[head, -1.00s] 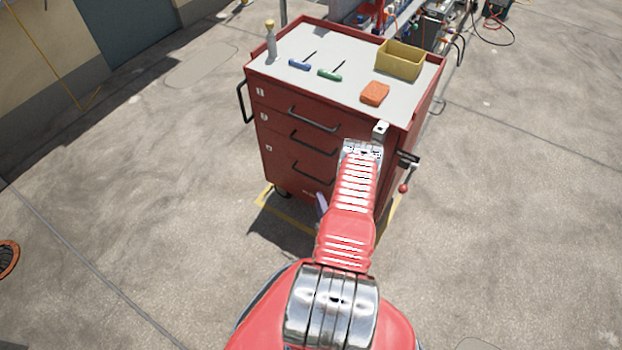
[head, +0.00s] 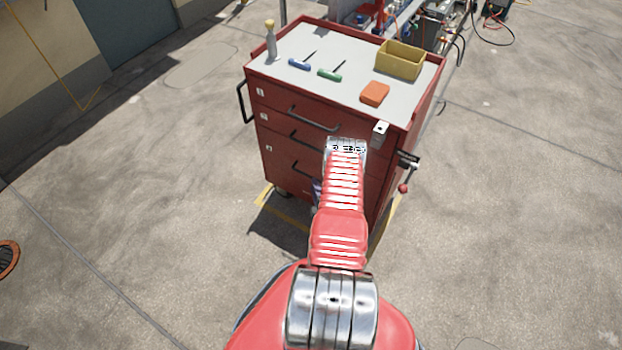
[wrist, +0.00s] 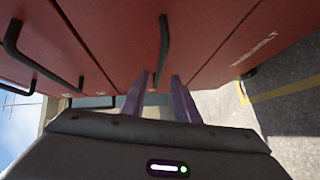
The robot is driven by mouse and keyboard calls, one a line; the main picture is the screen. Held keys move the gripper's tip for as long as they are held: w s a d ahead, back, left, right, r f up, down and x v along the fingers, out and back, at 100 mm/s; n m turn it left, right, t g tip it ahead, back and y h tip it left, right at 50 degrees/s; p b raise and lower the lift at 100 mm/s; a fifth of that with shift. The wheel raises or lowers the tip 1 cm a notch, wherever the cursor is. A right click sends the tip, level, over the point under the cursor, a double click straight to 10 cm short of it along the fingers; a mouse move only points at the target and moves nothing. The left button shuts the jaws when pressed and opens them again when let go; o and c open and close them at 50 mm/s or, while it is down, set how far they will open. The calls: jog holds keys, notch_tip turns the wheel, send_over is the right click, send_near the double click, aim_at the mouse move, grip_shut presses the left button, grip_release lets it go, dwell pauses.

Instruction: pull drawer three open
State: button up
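The red tool cabinet (head: 290,170) has stacked drawers with black bar handles, and all look shut. In the wrist view, drawer three's handle (wrist: 164,45) runs up the picture, between the two finger lines. My gripper (wrist: 160,78) is open, its purple-grey fingers apart on either side of that handle. I cannot tell whether they touch it. In the head view, only a bit of a finger shows left of my arm.
A red-knobbed lever (head: 405,180) sticks out at the right side. Drawer two's handle (wrist: 40,62) is beside mine.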

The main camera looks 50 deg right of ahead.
aim_at(311, 177)
jog(key=x, duration=0.6)
jog(key=shift+w, duration=0.1)
jog(key=shift+c, duration=0.3)
grip_shut()
jog(key=shift+a+f, duration=0.1)
jog(key=shift+a, duration=0.1)
